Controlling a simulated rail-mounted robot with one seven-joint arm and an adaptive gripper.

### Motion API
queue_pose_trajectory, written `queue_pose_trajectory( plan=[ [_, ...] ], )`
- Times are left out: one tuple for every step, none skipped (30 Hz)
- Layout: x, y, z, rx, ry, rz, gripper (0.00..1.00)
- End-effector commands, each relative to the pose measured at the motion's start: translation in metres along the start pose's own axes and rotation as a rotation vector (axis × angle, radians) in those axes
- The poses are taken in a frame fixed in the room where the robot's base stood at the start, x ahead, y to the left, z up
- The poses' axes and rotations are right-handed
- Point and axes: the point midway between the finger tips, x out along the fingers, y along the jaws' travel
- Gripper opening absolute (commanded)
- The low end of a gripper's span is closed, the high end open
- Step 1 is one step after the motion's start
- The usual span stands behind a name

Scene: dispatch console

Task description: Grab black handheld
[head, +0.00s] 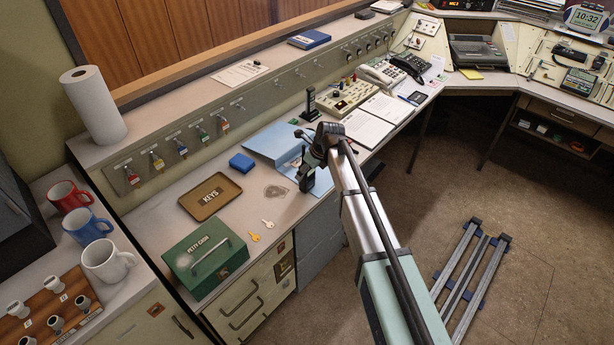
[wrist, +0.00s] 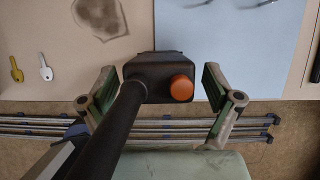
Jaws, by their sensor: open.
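The black handheld (wrist: 150,66), a dark block with an orange knob and a thick black antenna, is in the wrist view, seen from above. My gripper (wrist: 160,99) is open, with one finger on each side of it and visible gaps between. In the head view my gripper (head: 314,160) is over the front edge of the desk by the blue folder (head: 279,142).
A brown key tray (head: 210,196), green cash box (head: 206,256) and two loose keys (head: 255,237) lie to the left. Open floor (head: 540,180) is at right.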

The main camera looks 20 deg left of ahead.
Motion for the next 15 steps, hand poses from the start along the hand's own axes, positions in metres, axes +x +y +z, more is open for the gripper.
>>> queue_pose_trajectory(
  plan=[
    [0.0012, 0.0001, 0.0, 0.0, 0.0, 0.0, 0.9],
    [0.0015, 0.0001, -0.0001, 0.0, 0.0, 0.0, 0.9],
    [0.0015, 0.0002, -0.0003, 0.0, 0.0, 0.0, 0.9],
    [0.0015, 0.0002, -0.0004, 0.0, 0.0, 0.0, 0.9],
    [0.0015, 0.0002, -0.0004, 0.0, 0.0, 0.0, 0.9],
    [0.0014, 0.0002, -0.0004, 0.0, 0.0, 0.0, 0.9],
    [0.0014, 0.0002, -0.0004, 0.0, 0.0, 0.0, 0.79],
    [0.0014, 0.0002, -0.0004, 0.0, 0.0, 0.0, 0.68],
    [0.0013, 0.0002, -0.0004, 0.0, 0.0, 0.0, 0.54],
    [0.0013, 0.0002, -0.0004, 0.0, 0.0, 0.0, 0.44],
    [0.0013, 0.0002, -0.0004, 0.0, 0.0, 0.0, 0.33],
    [0.0013, 0.0002, -0.0004, 0.0, 0.0, 0.0, 0.19],
    [0.0013, 0.0002, -0.0004, 0.0, 0.0, 0.0, 0.08],
    [0.0013, 0.0002, -0.0004, 0.0, 0.0, 0.0, 0.06],
    [0.0008, 0.0001, 0.0, 0.0, -0.001, 0.0, 0.06]
  ],
)
